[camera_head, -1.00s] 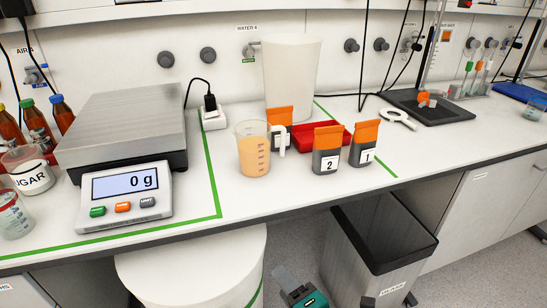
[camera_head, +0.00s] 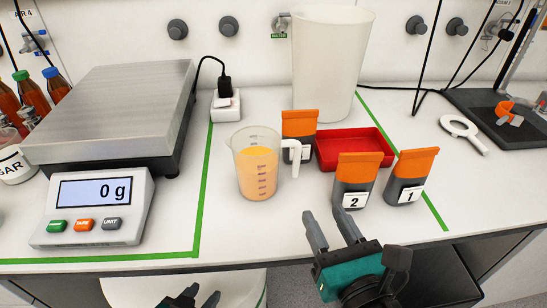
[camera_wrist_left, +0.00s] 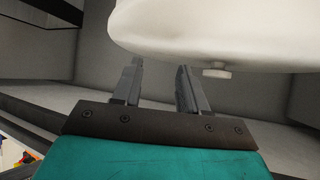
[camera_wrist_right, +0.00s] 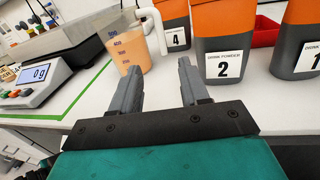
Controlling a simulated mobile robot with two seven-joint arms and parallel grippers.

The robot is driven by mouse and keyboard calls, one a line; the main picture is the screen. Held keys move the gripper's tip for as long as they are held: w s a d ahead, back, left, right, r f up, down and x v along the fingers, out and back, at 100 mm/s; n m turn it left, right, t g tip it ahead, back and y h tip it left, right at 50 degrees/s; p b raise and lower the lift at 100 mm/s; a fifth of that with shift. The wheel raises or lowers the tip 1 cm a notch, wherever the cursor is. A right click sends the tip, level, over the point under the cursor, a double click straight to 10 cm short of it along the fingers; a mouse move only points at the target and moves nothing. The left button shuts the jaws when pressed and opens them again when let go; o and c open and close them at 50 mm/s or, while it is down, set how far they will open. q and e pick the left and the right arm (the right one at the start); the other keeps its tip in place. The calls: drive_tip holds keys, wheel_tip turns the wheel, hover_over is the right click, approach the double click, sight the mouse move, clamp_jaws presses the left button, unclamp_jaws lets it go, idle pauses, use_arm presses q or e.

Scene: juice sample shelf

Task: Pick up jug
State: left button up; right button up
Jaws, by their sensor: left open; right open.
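The jug (camera_head: 257,175) is a clear measuring jug with orange liquid and a white handle on its right side. It stands upright on the white counter. In the right wrist view the jug (camera_wrist_right: 127,45) is beyond the left finger, with its handle toward the right. My right gripper (camera_head: 333,225) is open and empty at the counter's front edge, in front and to the right of the jug, apart from it. My left gripper (camera_head: 196,300) is open and low, below the counter edge; in the left wrist view its fingers (camera_wrist_left: 157,75) are empty.
Drink powder pouches (camera_head: 357,180) (camera_head: 410,176) stand right of the jug, with another (camera_head: 299,135) behind its handle. A red tray (camera_head: 350,148) and a white container (camera_head: 330,60) are behind. A scale (camera_head: 100,205) is at left. A white rounded body (camera_wrist_left: 210,30) hangs close to my left gripper.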

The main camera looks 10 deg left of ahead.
approach(298, 163)
drive_tip(key=x, duration=0.2)
drive_tip(key=shift+w+a+p, duration=0.25)
drive_tip(key=shift+w+p, duration=0.05)
drive_tip(key=shift+w, duration=0.05)
drive_tip(key=x, duration=0.5)
drive_tip(key=shift+w+f, duration=0.15)
drive_tip(key=shift+w, duration=0.2)
clamp_jaws()
idle(0.8)
